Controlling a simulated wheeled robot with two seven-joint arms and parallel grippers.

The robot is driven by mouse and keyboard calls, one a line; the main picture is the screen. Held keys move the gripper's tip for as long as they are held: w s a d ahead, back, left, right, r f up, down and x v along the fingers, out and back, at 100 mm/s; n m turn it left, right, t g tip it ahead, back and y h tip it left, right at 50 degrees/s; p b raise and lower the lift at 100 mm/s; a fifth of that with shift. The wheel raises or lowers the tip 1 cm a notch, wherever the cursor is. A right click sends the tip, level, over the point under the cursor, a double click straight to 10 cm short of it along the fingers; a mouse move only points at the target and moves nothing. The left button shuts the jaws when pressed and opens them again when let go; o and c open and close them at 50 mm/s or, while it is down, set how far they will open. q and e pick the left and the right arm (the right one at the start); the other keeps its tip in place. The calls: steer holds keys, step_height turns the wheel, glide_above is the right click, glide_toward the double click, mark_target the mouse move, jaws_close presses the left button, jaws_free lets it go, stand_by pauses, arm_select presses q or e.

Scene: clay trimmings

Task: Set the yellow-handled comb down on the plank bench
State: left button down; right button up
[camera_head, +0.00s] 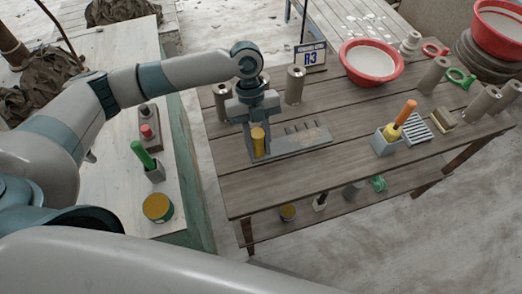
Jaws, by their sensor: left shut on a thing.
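The yellow-handled comb shows in the head view, with its upright yellow handle and its flat grey toothed plate (300,139) reaching to the right. My left gripper (257,129) comes down from above and is shut on the yellow handle (258,142). The comb is over the near left part of the plank bench (290,180). I cannot tell whether the plate touches the planks or is a little above them. The gripper hides the top of the handle. My right gripper is not in view.
Brown rolls (295,85) stand behind the gripper, by a small sign (310,57). A red basin (371,63) is at the back. A grey holder (386,142) with orange and yellow tools stands right, beside a grey rack (415,128). Planks in front of the comb are clear.

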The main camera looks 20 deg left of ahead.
mark_target(260, 156)
arm_select(q)
steer(key=shift+f, duration=0.7)
step_height(260, 156, down, 3)
steer(key=shift+r+p, duration=0.2)
steer(key=shift+p, duration=0.3)
steer(key=shift+f, duration=0.5)
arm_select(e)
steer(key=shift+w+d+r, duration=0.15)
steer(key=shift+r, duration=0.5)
arm_select(q)
steer(key=shift+f, duration=0.1)
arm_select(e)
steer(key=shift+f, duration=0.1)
arm_select(q)
steer(key=c, duration=1.4)
jaws_free()
